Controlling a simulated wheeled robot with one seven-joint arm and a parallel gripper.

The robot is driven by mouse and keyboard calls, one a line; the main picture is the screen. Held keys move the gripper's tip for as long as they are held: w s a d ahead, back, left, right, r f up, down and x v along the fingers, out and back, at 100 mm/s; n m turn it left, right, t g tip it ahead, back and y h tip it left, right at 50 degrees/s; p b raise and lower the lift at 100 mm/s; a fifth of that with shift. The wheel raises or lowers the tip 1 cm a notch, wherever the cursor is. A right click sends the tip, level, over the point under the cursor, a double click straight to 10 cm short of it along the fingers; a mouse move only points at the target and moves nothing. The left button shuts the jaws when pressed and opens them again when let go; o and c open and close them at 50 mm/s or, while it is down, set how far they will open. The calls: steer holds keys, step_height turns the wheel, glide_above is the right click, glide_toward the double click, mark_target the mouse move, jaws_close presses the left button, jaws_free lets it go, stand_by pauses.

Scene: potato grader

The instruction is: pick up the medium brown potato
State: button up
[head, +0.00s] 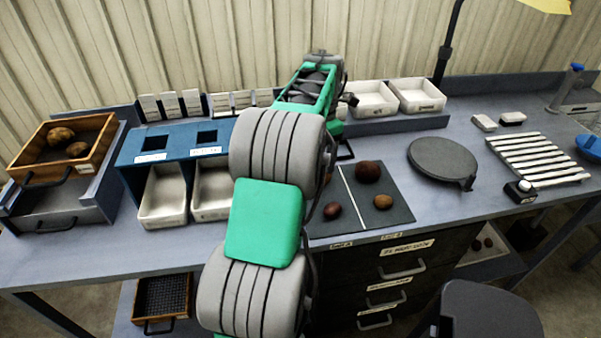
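Three potatoes lie apart on a dark mat (392,184) with a white line: a large dark reddish-brown one (368,171) at the back, a smaller reddish one (332,210) left of the line, and a small lighter brown one (383,201) at the front right. Two brown potatoes, one (61,136) behind the other (77,149), lie in a wooden tray at the far left. I cannot tell for sure which is the medium brown one. My gripper (345,149) is mostly hidden behind my arm, near the mat's back left; its fingers are not clear.
White bins (163,215) stand under a blue divider (150,145) left of my arm. Two white trays (417,95) stand at the back. A round dark plate (442,158) and a slatted white rack (537,160) are right of the mat. A dark stool (485,315) stands in front.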

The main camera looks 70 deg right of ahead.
steer(key=f+p, duration=0.1)
steer(key=f, duration=0.7)
steer(key=shift+s+d+p, duration=0.1)
steer(key=shift+s+p, duration=0.1)
steer(key=shift+p, duration=0.15)
steer(key=shift+r, duration=0.1)
steer(key=c, duration=1.5)
steer(key=shift+r, duration=0.1)
